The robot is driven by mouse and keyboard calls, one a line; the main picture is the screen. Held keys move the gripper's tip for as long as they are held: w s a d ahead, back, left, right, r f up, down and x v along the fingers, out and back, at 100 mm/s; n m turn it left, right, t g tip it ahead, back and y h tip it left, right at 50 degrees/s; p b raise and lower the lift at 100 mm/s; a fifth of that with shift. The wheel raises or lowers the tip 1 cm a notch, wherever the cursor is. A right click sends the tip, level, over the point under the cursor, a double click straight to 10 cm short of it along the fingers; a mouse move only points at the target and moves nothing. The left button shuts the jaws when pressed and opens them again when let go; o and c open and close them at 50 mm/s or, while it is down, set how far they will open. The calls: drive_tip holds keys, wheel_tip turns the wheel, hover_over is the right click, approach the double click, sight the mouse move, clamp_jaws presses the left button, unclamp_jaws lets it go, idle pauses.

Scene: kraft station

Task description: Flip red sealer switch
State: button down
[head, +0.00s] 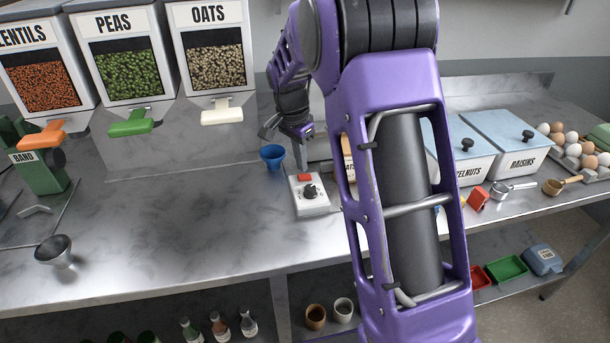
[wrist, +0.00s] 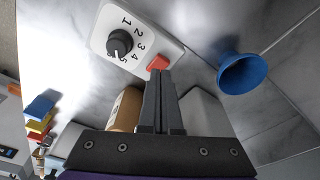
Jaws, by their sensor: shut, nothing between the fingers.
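The red switch (head: 305,177) sits on the back part of a white control box (head: 311,203) that also carries a black dial. In the wrist view the red switch (wrist: 158,62) is at the edge of the white box (wrist: 148,22), beside the dial (wrist: 119,42) marked with numbers. My gripper (wrist: 158,74) is shut and empty, with its fingertips at the red switch in the picture. I cannot tell whether they touch it. In the head view my gripper (head: 303,138) is above and behind the box, partly hidden by its own links.
A blue funnel (head: 272,156) stands left of the box, close to my gripper. Dispensers of lentils, peas and oats (head: 214,57) line the back left. The steel counter (head: 190,205) left of the box is clear.

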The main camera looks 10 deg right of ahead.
sight(301, 177)
drive_tip(key=shift+f+b, duration=0.7)
drive_tip(key=shift+f, duration=0.4)
idle(0.5)
drive_tip(key=shift+r, duration=0.15)
drive_tip(key=shift+r+p, duration=1.75)
drive_tip(key=shift+r, duration=1.65)
drive_tip(key=shift+s, duration=0.1)
